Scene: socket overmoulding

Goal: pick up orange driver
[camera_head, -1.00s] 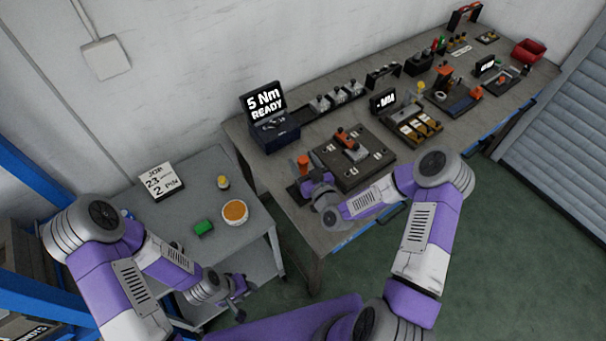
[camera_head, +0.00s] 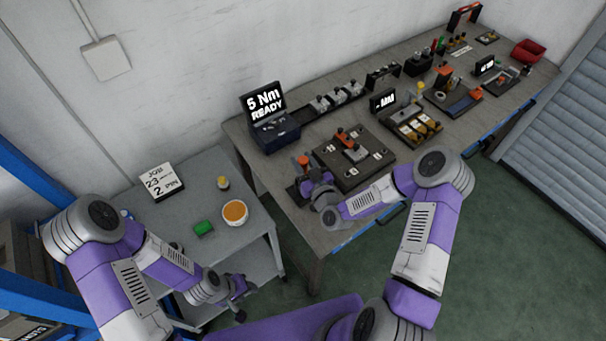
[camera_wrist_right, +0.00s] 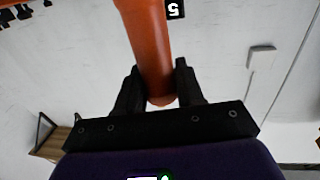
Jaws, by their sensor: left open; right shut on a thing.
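The orange driver (camera_head: 304,162) stands at the left end of the long workbench, its orange top showing above my right gripper (camera_head: 308,182). In the right wrist view the orange driver body (camera_wrist_right: 148,45) runs between the two black fingers of my right gripper (camera_wrist_right: 160,90), which is shut on it. The driver's lower part is hidden behind my right wrist in the head view, so I cannot tell whether it is clear of its holder. My left gripper (camera_head: 240,286) is open and empty, beside the small grey cart.
A dark fixture block (camera_head: 340,181) with an orange-handled clamp lies right of the driver. A "5 Nm READY" display (camera_head: 264,102) stands behind.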

